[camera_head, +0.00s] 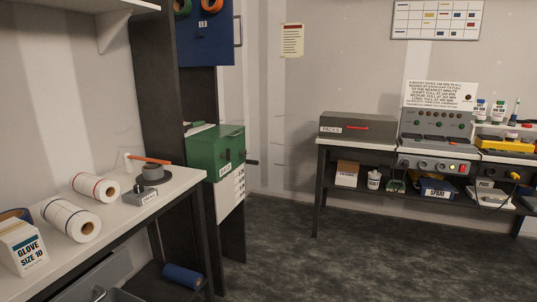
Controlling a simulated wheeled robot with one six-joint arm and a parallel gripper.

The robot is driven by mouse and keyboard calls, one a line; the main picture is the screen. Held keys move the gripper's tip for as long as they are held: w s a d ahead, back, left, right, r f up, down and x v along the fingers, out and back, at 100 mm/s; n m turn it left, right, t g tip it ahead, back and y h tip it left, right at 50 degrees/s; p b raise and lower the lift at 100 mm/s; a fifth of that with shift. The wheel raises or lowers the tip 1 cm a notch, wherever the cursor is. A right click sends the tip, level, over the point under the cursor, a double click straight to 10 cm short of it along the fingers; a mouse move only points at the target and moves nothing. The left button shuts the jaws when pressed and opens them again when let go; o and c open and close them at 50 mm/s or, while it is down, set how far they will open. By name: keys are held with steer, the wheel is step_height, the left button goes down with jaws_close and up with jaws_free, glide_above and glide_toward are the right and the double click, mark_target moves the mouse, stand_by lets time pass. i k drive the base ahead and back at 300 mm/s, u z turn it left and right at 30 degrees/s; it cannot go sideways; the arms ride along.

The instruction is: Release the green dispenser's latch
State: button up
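The green dispenser (208,144) is a box on the dark upright at the right end of the left bench. Its front carries a small white label, too small to read surely. A short dark lever (252,162) sticks out at its right side; I cannot tell whether this is the latch. A white sheet with printed lines (238,187) hangs below the box's front. My gripper is not in view.
The left bench (180,186) holds paper rolls (72,219), a glove box (22,247) and a small orange-handled pan (152,172). A blue cabinet (206,48) is above the dispenser. The dark floor (290,255) is clear towards the right bench (360,146).

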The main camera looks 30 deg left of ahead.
mark_target(227, 156)
steer(key=u, duration=0.5)
steer(key=i, duration=1.65)
steer(key=u, duration=0.7)
